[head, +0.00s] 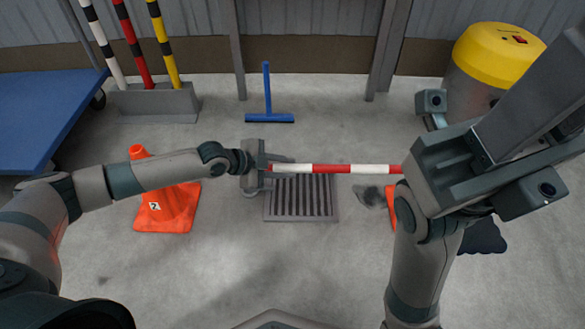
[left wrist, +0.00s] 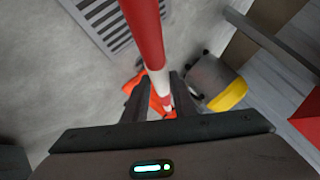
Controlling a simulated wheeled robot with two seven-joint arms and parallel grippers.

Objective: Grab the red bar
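The red and white striped bar (head: 333,168) runs level across the middle of the head view, above the floor. Its right part reaches toward an orange cone (head: 392,205) mostly hidden by my right arm. My left gripper (head: 264,172) is at the visible left end of the bar; what lies left of that is hidden. In the left wrist view, the fingers (left wrist: 158,75) stand apart with the bar (left wrist: 145,35) lined up in their gap. I cannot tell whether they touch it. My right gripper (head: 525,120) is raised close to the camera, its fingers unclear.
An orange cone (head: 165,205) stands under my left forearm. A floor grate (head: 301,212) lies below the bar. Behind are a blue squeegee (head: 268,116), striped poles in a grey block (head: 155,103), a blue platform (head: 45,105) and a yellow-topped bin (head: 495,48).

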